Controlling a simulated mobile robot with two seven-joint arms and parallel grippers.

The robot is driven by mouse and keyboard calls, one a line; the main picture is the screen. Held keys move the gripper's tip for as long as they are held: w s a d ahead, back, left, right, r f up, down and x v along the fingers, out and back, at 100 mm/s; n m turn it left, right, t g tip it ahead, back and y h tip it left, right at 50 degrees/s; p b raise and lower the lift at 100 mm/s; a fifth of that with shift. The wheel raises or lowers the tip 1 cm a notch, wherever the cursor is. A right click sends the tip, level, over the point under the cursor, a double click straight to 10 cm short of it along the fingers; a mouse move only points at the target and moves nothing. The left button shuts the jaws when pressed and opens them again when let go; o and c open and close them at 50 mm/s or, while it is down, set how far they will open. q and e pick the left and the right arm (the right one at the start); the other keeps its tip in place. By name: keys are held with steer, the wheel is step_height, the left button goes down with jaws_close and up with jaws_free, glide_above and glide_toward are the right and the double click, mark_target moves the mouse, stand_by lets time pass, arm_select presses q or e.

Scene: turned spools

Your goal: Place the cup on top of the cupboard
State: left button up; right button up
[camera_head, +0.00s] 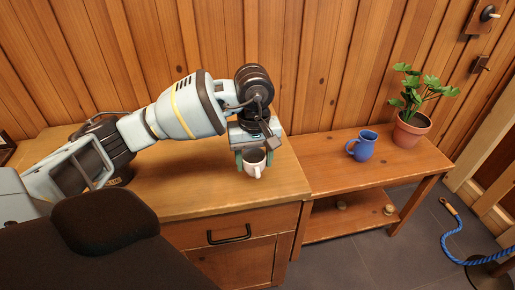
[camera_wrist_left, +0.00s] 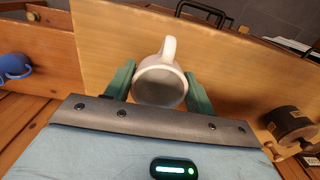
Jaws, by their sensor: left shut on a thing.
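A pale white-pink cup (camera_head: 254,161) is between the green fingers of my left gripper (camera_head: 254,158), which is shut on it. In the left wrist view the cup (camera_wrist_left: 160,82) shows with its handle pointing away from the gripper, one finger on each side. The cupboard (camera_head: 195,202) is wooden, with a drawer and a dark handle. I cannot tell whether the cup's base touches the top. My right gripper is not in view.
A lower wooden bench (camera_head: 324,178) adjoins the cupboard on the right. It carries a blue mug (camera_head: 362,147) and a potted plant (camera_head: 411,130). A blue rope (camera_head: 452,236) hangs at the far right. The cupboard top in front of my left arm is clear.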

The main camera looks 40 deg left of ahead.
arm_select(q)
steer(key=w+a, duration=0.1)
steer(key=w, duration=0.1)
steer(key=w+a, duration=0.1)
steer(key=w, duration=0.1)
steer(key=w+a, duration=0.1)
steer(key=w, duration=0.1)
steer(key=shift+w+a+f, duration=0.15)
steer(key=shift+f, duration=0.15)
steer(key=shift+w+a, duration=0.15)
steer(key=shift+w, duration=0.1)
steer(key=shift+f, duration=1.8)
steer(key=shift+f, duration=0.2)
steer(key=o, duration=1)
steer(key=shift+r, duration=0.15)
